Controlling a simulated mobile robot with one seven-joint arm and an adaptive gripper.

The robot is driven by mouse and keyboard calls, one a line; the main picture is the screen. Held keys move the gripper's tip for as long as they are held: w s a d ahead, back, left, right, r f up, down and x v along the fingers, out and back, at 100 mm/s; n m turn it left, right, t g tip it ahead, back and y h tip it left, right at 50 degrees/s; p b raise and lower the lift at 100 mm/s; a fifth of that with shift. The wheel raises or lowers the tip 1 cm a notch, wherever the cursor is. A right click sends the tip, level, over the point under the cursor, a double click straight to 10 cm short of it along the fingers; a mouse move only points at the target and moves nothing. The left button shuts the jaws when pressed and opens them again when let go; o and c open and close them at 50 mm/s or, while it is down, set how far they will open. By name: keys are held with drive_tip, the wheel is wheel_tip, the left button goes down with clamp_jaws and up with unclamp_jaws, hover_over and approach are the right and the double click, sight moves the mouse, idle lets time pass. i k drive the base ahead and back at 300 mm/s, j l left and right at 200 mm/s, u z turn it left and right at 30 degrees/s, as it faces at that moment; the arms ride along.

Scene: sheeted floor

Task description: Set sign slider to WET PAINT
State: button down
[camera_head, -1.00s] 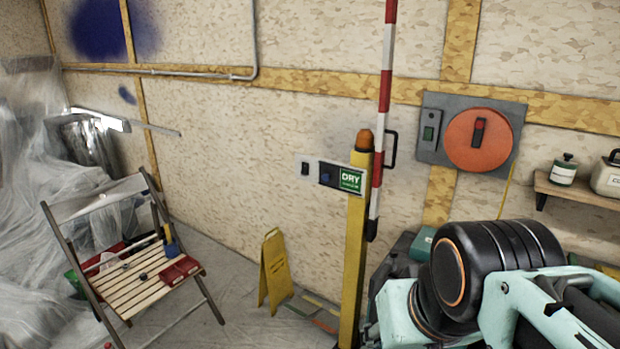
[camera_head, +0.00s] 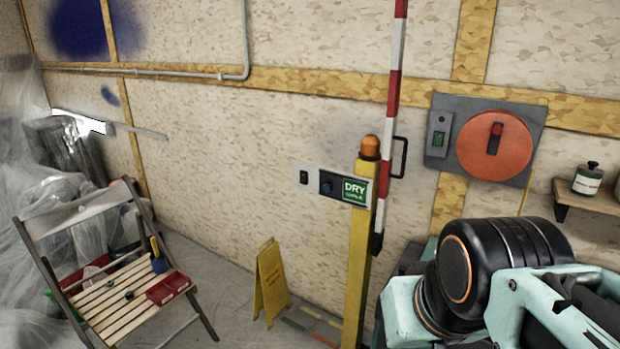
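The sign slider (camera_head: 343,187) is a small panel on the wall side of a yellow post, near the middle of the head view. Its right part shows a green plate reading "DRY" (camera_head: 355,190) with a smaller line under it. A dark blue knob (camera_head: 327,187) sits to the left of the green plate. My arm shows at the lower right, right of and below the sign. My gripper is not in view.
The yellow post (camera_head: 357,270) has an orange lamp on top, with a red-and-white pole (camera_head: 393,90) beside it. A yellow floor sign (camera_head: 270,283) and a wooden chair (camera_head: 110,293) holding small items stand left. A red disc panel (camera_head: 495,146) is on the wall.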

sight(331, 185)
drive_tip(key=i+j+z, duration=0.25)
drive_tip(key=i+j, duration=0.45)
drive_tip(key=i, duration=0.35)
drive_tip(key=i+j+z, duration=0.3)
drive_tip(key=i+j, duration=0.6)
drive_tip(key=k+j, duration=0.1)
drive_tip(key=j, duration=0.15)
drive_tip(key=j+z, duration=0.15)
drive_tip(key=j, duration=0.15)
drive_tip(key=i+l+u, duration=0.1)
drive_tip(key=l, duration=0.2)
drive_tip(key=i+l, duration=0.1)
drive_tip(key=l, duration=0.15)
drive_tip(key=u, duration=0.05)
